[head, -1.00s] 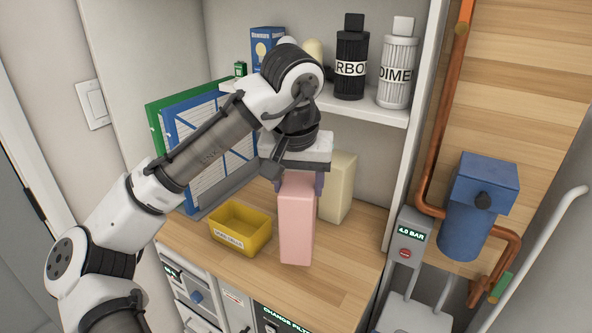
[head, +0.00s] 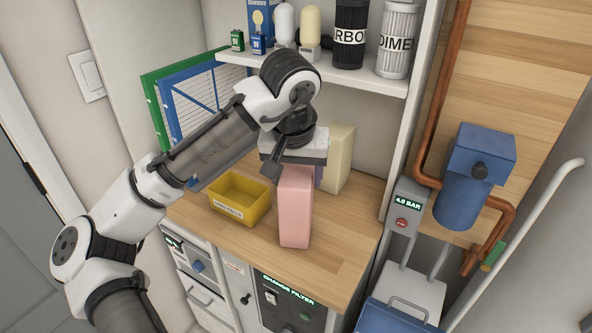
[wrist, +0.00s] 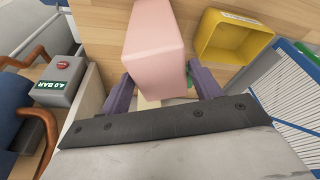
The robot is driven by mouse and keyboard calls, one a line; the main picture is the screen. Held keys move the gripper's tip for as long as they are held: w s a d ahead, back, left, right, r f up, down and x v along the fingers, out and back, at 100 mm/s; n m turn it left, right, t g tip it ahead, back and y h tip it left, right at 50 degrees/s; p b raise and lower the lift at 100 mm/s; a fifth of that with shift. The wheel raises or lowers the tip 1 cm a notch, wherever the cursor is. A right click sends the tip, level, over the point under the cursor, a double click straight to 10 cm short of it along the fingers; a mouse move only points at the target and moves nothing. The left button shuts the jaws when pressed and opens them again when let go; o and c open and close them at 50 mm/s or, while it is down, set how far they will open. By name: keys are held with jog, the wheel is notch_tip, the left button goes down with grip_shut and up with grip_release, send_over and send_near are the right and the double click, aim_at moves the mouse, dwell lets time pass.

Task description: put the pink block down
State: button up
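The pink block (head: 296,212) is a tall upright box at the counter's front, right of the yellow bin; it also fills the top middle of the wrist view (wrist: 155,45). My gripper (head: 298,172) is above it, with its purple fingers on both sides of the block's upper part. In the wrist view my gripper (wrist: 163,80) appears shut on the block. The block's lower end is at or very close to the wooden counter (head: 340,225); I cannot tell if it touches.
A yellow bin (head: 240,218) stands left of the block. A cream block (head: 340,155) stands behind it. Blue and green framed filters (head: 195,105) lean at the left. A shelf (head: 370,78) with bottles is above. Counter is clear to the right.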

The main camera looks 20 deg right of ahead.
jog(key=shift+o, duration=1.3)
jog(key=shift+r, duration=0.1)
jog(key=b+v, duration=0.1)
jog(key=v, duration=1.1)
jog(key=shift+b, duration=0.3)
jog(key=shift+a+r, duration=0.1)
